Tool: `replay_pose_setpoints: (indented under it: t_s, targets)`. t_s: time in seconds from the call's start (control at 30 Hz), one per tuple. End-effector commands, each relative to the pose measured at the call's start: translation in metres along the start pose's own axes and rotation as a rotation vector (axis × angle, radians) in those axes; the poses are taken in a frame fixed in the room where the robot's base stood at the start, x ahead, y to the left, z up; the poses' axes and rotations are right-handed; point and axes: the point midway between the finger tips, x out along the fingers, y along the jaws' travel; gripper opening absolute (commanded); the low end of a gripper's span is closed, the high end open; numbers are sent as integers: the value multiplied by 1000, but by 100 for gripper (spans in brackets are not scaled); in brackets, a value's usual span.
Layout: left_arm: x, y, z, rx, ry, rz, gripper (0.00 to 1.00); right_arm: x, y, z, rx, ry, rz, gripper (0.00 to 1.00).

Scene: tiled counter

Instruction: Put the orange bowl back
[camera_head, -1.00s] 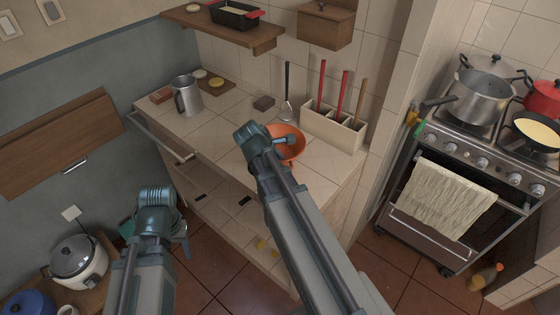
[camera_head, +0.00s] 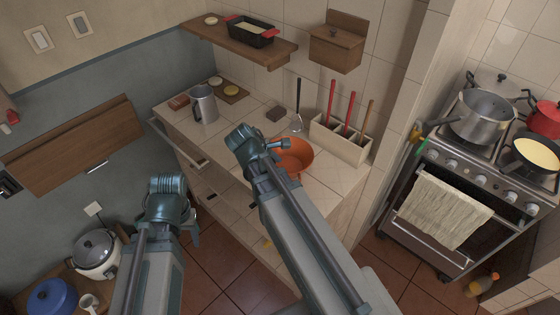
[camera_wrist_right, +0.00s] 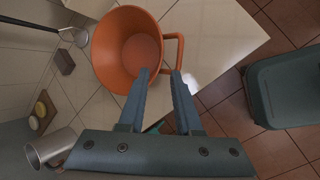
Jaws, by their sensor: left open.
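The orange bowl (camera_head: 296,158) stands upright on the tiled counter (camera_head: 255,122), in front of the utensil holder. In the right wrist view the bowl (camera_wrist_right: 112,48) shows its open inside and a loop handle on its right. My right gripper (camera_head: 280,144) is over the bowl's near left side and hides part of it. In the wrist view its two fingers (camera_wrist_right: 160,74) are apart, with the tips by the bowl's wall and handle; nothing is clamped between them. My left gripper (camera_head: 190,228) is open, low at the left, away from the bowl.
The utensil holder (camera_head: 345,142) stands behind the bowl at the wall. A ladle (camera_head: 297,122) and a dark block (camera_head: 275,113) are nearby. A metal mug (camera_head: 204,105) stands at the counter's left. A wooden shelf (camera_head: 205,34) hangs above. The stove (camera_head: 450,170) is at right.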

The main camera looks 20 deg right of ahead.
Motion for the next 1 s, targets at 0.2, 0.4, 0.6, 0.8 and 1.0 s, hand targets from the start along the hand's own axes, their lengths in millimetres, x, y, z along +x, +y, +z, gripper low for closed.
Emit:
replay_pose_setpoints:
  t_s: [0.2,0.4,0.6,0.8,1.0]
  targets:
    - [-2,0,0,0,0,0,54,-3,-1,-1,4,2,-2,33]
    - [-2,0,0,0,0,0,54,-27,-50,-42,211,85,-106,33]
    - [-2,0,0,0,0,0,54,-68,-130,-90,526,132,-321,33]
    - [-2,0,0,0,0,0,54,-94,-175,-110,697,106,-456,33]
    - [-2,0,0,0,0,0,54,-98,-182,-113,729,96,-479,33]
